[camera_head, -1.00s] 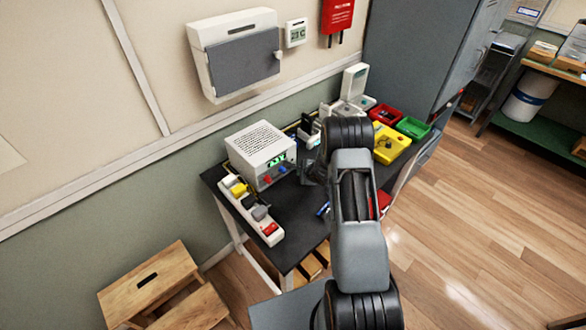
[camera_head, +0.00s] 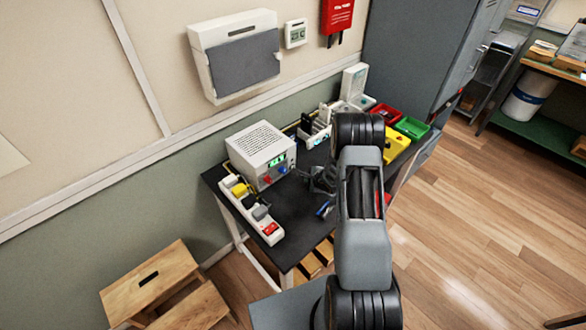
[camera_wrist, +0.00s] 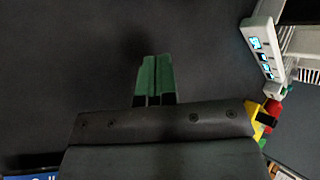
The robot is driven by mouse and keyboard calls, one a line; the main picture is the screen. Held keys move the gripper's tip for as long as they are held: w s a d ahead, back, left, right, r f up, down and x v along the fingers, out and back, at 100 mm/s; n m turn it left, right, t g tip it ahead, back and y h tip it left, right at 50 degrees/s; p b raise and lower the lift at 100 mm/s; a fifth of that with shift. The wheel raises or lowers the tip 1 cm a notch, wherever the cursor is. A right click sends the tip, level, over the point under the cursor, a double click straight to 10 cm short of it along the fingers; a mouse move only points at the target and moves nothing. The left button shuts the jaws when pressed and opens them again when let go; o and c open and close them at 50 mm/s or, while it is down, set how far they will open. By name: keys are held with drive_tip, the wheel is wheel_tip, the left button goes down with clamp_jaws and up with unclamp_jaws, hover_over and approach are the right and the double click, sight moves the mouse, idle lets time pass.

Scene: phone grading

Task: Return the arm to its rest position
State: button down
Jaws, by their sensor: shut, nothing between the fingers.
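My gripper shows in the wrist view (camera_wrist: 155,78) with its two green fingertips together and nothing between them. Dark, bare surface lies behind the fingertips. In the head view my arm reaches over the right part of the black worktable (camera_head: 270,208). The dark wrist end (camera_head: 322,179) shows to the left of the arm, above the tabletop; the fingertips are too small to make out there.
A white power supply (camera_head: 262,150) and a power strip (camera_head: 250,208) stand at the table's left. A yellow item (camera_head: 397,143), a red bin (camera_head: 386,113) and a green bin (camera_head: 411,127) are at the right. A wooden step stool (camera_head: 150,278) is at lower left.

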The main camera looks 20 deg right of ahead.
idle(0.4)
drive_tip(key=s+a+r+n+g+h, duration=0.15)
drive_tip(key=r+n, duration=0.25)
drive_tip(key=r, duration=0.7)
drive_tip(key=s+a+r+n+t+h, duration=0.1)
drive_tip(key=s+r+n+h, duration=0.3)
drive_tip(key=r, duration=0.7)
drive_tip(key=s+a+r+n+g+y, duration=0.1)
drive_tip(key=s+a+r+n, duration=0.2)
drive_tip(key=s, duration=0.4)
drive_tip(key=s+a+r+n+g+y, duration=0.1)
drive_tip(key=s+a+r+n, duration=0.3)
drive_tip(key=s+n, duration=0.2)
drive_tip(key=s+a+r+n+g+y, duration=0.1)
drive_tip(key=s+a+r+n, duration=0.3)
drive_tip(key=s, duration=0.4)
drive_tip(key=shift+s+r+n+y+b, duration=0.15)
drive_tip(key=shift+s+n+y+b, duration=0.15)
drive_tip(key=shift+y+b, duration=0.1)
drive_tip(key=shift+g, duration=0.25)
